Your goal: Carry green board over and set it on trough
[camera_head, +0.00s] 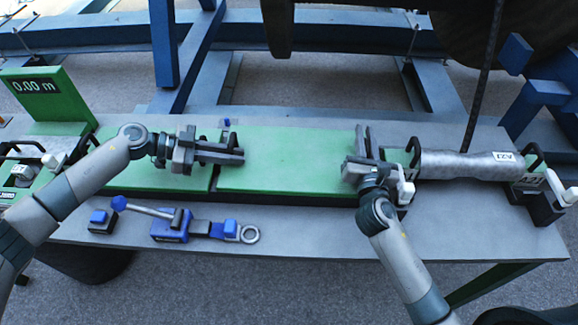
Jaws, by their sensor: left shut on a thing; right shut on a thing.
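The green board (285,160) is a long flat panel in the middle of the grey table, with a dark gap near its left end. My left gripper (238,154) is shut on the board's left end, its fingers pointing right. My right gripper (363,142) is shut on the board's right end, its fingers pointing away. Another green surface (135,178) continues left of the gap. A dark edge runs along the front under the board. I cannot clearly tell the trough from this green surface, and whether the board touches what is below is unclear.
A blue-handled clamp tool (172,224) lies on the table (330,235) in front. A silver cylinder (468,165) in black holders is at the right. A green display stand (52,100) reads 0.00 m. A blue frame (300,38) stands behind. The front right tabletop is clear.

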